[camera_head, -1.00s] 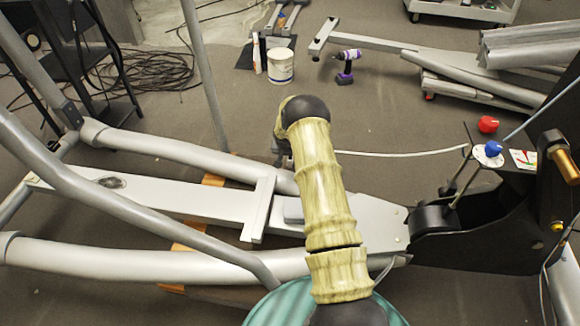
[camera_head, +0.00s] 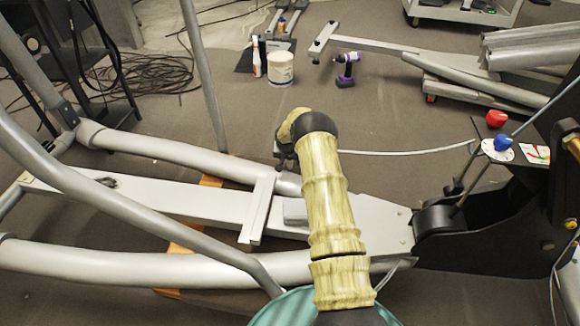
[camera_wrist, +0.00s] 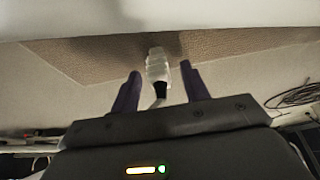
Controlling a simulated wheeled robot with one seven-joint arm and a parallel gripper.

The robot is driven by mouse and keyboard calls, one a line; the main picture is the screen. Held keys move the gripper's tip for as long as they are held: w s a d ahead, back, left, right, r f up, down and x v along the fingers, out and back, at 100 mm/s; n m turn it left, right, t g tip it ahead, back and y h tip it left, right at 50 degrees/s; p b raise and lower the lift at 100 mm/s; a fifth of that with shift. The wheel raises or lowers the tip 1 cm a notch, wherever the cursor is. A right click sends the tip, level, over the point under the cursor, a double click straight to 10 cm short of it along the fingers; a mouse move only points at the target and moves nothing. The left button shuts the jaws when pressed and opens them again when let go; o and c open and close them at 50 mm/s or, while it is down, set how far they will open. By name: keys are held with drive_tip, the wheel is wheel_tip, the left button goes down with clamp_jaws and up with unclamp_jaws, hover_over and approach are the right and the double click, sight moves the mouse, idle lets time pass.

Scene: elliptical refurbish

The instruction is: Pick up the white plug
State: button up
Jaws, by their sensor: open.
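The white plug (camera_wrist: 157,66) shows in the wrist view between the tips of my two dark fingers, with a dark lower part and a light cable below it. My gripper (camera_wrist: 160,69) is open, with a gap on each side of the plug, so the fingers do not appear to touch it. In the head view my gripper (camera_head: 285,152) is a small dark shape mostly hidden behind my arm, and I cannot make out the plug there.
A grey metal frame (camera_head: 150,205) lies across the floor under my arm. A white cable or strip (camera_head: 400,153) runs right towards a black housing (camera_head: 480,235) with red and blue knobs. A white bucket (camera_head: 280,68) and a purple drill (camera_head: 346,70) stand on open floor behind.

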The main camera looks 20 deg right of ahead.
idle(0.3)
clamp_jaws()
drive_tip(key=shift+r, duration=0.15)
wheel_tip(320, 180, up, 10)
drive_tip(key=p, duration=0.5)
drive_tip(key=shift+p, duration=0.35)
drive_tip(key=shift+a, duration=0.1)
